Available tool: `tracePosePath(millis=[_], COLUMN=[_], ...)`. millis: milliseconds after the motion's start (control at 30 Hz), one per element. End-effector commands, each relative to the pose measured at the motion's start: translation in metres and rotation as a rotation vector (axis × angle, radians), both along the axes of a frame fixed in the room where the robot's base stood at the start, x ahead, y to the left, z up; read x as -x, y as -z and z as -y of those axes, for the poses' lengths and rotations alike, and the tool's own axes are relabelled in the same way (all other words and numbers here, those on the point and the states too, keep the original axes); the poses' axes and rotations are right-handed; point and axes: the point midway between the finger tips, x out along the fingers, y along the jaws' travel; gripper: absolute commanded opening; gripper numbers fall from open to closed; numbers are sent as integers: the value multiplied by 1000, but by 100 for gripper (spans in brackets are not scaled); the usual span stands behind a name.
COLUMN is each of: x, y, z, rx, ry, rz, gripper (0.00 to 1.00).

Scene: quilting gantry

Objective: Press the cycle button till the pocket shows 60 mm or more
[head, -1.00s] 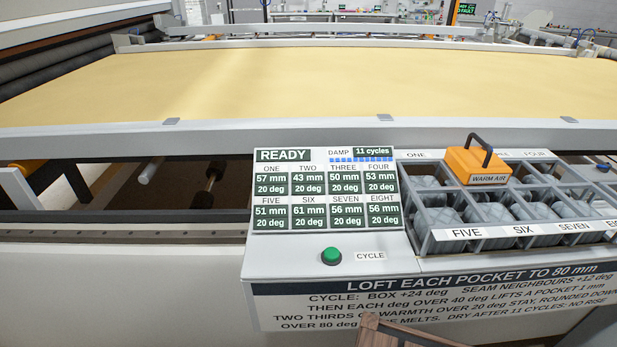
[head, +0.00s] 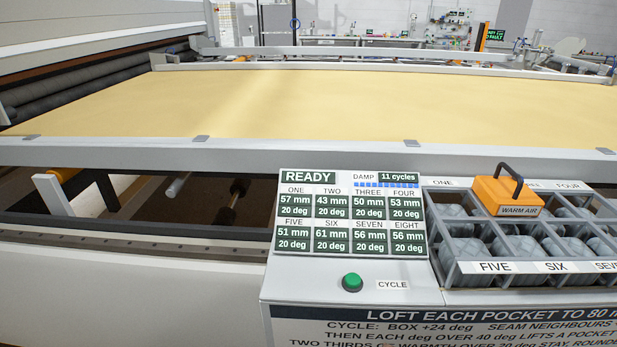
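The green cycle button (head: 352,282) sits on the sloped panel, left of its CYCLE label (head: 392,285). The display (head: 308,177) reads READY, with DAMP at 11 cycles. Pocket readouts are ONE 57, TWO 43, THREE 50, FOUR 53, FIVE 51, SIX 61, SEVEN 56 and EIGHT 56 mm, all at 20 deg. The orange WARM AIR box (head: 507,196), with a black handle, sits on the back row of the pocket rack (head: 450,275), right of label ONE, hiding the label behind it. My gripper is not in view.
A sign (head: 450,325) under the panel gives cycle rules and reads LOFT EACH POCKET TO 80 m, cut off at the edge. A wide yellow quilting bed (head: 300,105) with a grey front rail (head: 300,152) lies behind. Rollers (head: 90,90) stand at the left.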

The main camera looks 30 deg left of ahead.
Motion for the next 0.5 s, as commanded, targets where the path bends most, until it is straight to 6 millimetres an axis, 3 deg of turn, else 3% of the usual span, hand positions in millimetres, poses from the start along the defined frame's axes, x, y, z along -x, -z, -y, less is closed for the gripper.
tracePosePath(millis=[33,167,500], x=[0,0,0], y=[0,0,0], z=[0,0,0], rx=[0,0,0], ry=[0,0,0], rz=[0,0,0], gripper=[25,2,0])
